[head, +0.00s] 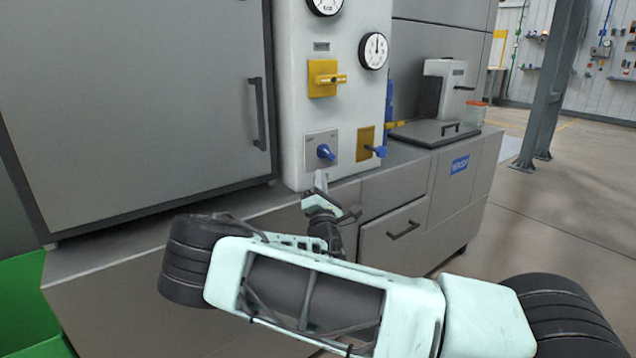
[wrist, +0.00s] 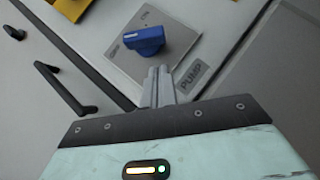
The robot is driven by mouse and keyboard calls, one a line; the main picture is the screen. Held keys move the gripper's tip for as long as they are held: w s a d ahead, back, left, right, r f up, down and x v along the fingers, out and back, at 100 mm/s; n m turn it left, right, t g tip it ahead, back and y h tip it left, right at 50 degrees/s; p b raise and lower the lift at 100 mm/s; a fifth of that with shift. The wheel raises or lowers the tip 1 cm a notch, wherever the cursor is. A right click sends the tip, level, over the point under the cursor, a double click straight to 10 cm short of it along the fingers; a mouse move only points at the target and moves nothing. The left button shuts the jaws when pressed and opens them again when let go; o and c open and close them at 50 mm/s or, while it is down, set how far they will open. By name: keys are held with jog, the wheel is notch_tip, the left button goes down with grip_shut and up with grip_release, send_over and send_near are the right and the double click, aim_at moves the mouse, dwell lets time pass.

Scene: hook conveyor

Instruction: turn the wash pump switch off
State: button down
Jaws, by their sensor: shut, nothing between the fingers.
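The wash pump switch is a blue rotary knob (head: 325,152) on a light grey square plate on the white control panel. In the wrist view the blue knob (wrist: 144,40) sits on its plate above a label reading PUMP (wrist: 190,79). My gripper (head: 321,178) is just below the knob in the head view. In the wrist view my gripper (wrist: 158,72) has its fingers together, with tips over the lower edge of the plate, close to the knob. I cannot tell whether they touch it. The exact marking that the knob points to is too small to read.
A yellow switch (head: 323,78) and a gauge (head: 373,51) are above the knob. A blue-handled lever on a yellow plate (head: 366,143) is to its right. A cabinet door handle (head: 257,113) stands out on the left. A grey counter ledge (head: 290,197) runs below the panel.

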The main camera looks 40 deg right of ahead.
jog(key=v, duration=1)
jog(key=shift+a, duration=0.4)
jog(key=shift+f, duration=0.1)
